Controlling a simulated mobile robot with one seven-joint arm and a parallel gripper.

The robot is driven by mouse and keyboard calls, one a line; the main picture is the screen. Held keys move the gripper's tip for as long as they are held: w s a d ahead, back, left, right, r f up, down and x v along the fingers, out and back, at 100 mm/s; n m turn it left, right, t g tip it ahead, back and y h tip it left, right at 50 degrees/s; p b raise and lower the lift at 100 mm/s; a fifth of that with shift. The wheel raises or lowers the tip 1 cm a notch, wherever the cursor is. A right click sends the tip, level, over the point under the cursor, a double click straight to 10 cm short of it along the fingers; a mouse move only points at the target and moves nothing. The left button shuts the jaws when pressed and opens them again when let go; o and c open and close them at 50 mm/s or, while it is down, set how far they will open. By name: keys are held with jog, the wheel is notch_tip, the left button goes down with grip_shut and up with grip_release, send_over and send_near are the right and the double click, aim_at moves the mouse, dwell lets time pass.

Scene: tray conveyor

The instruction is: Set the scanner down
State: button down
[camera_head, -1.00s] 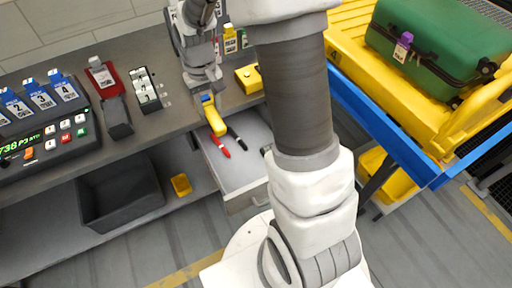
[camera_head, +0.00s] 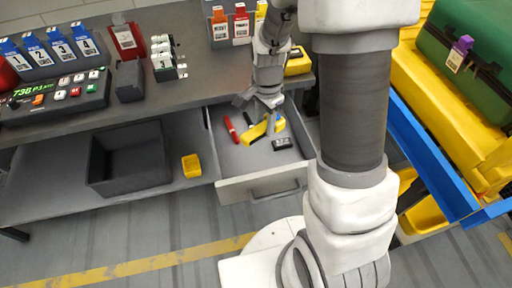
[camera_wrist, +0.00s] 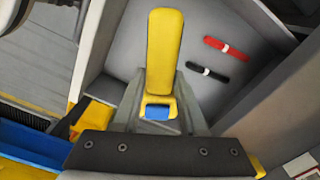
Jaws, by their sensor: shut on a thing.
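The scanner is yellow with a blue part. It shows in the head view (camera_head: 258,131) and upright in the middle of the wrist view (camera_wrist: 164,50). My gripper (camera_head: 262,102) is shut on it, with one finger on each side in the wrist view (camera_wrist: 161,95). The scanner is over or inside the open grey drawer (camera_head: 262,187) under the counter. I cannot tell whether it touches the drawer floor. A red marker (camera_head: 230,130) and a black marker (camera_wrist: 208,75) lie in the drawer beside it.
A small black-and-white item (camera_head: 282,144) lies in the drawer at the right. The counter (camera_head: 200,80) above carries a control panel (camera_head: 60,97) and labelled holders. The blue-edged conveyor (camera_head: 430,160) is at right.

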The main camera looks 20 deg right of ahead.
aim_at(266, 163)
jog(key=f+m, duration=0.1)
jog(key=s+f+m+b, duration=0.1)
jog(key=f+m, duration=0.1)
jog(key=f+m+b, duration=0.1)
jog(key=shift+s+d+f+m, duration=0.2)
jog(key=shift+s+f+m, duration=0.05)
jog(key=shift+m, duration=0.15)
notch_tip(266, 163, down, 10)
jog(key=b, duration=0.3)
jog(key=shift+r, duration=0.1)
jog(key=shift+c, duration=2.2)
grip_release()
